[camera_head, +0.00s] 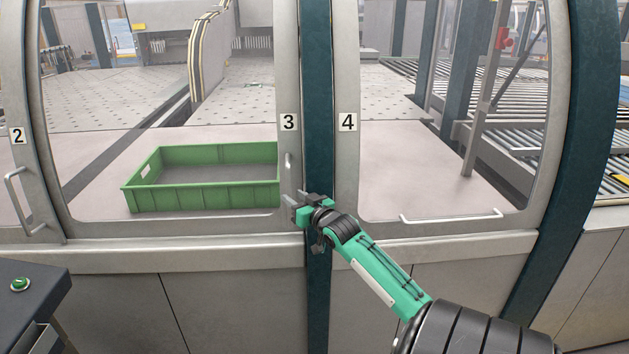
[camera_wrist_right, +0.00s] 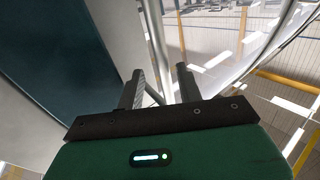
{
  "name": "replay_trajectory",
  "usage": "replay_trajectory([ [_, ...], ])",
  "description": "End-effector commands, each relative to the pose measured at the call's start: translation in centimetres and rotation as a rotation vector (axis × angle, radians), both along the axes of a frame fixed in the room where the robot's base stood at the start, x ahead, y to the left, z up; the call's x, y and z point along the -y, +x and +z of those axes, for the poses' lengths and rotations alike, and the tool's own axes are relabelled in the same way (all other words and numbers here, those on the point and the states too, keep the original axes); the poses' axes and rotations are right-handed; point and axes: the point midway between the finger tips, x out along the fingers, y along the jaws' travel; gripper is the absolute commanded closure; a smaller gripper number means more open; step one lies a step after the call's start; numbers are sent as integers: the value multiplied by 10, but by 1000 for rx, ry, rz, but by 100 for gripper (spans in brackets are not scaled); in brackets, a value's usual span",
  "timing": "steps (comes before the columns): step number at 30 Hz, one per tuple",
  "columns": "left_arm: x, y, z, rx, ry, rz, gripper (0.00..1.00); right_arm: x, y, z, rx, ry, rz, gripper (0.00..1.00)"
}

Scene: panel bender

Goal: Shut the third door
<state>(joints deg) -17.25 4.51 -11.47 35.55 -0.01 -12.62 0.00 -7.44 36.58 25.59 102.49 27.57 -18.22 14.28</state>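The third door (camera_head: 289,85) has a grey frame, a large window and a label "3" near its right edge. Its right edge lies close beside the dark teal post; I cannot tell whether it is fully shut. Its vertical handle (camera_head: 289,162) is on the right frame, the lower part hidden by my gripper. My right gripper (camera_head: 294,204) is at the lower end of this handle. In the right wrist view the fingers (camera_wrist_right: 160,88) stand apart, with a grey bar, seemingly the handle (camera_wrist_right: 152,45), between or just beyond them. My left gripper is not in view.
A dark teal post (camera_head: 318,100) separates the third door from door 4 (camera_head: 347,180), which has a horizontal handle low down. Door 2 (camera_head: 20,180) is at the left. A green crate (camera_head: 205,197) sits behind the third door's window. A dark console (camera_head: 30,300) stands front left.

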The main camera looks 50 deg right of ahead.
Motion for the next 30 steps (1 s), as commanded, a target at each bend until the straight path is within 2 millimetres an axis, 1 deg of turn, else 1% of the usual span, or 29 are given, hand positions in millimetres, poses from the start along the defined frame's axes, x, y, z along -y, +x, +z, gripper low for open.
replay_trajectory([
  [1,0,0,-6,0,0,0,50,-3,-9,-4,-1,-1,1,64],
  [9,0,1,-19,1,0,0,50,-15,-54,-3,-1,-1,0,64],
  [15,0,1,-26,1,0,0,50,-21,-79,-2,-1,0,-1,64],
  [21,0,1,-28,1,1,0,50,-24,-91,-1,-1,1,-1,64],
  [30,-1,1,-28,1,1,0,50,-25,-92,0,0,0,-1,64],
])
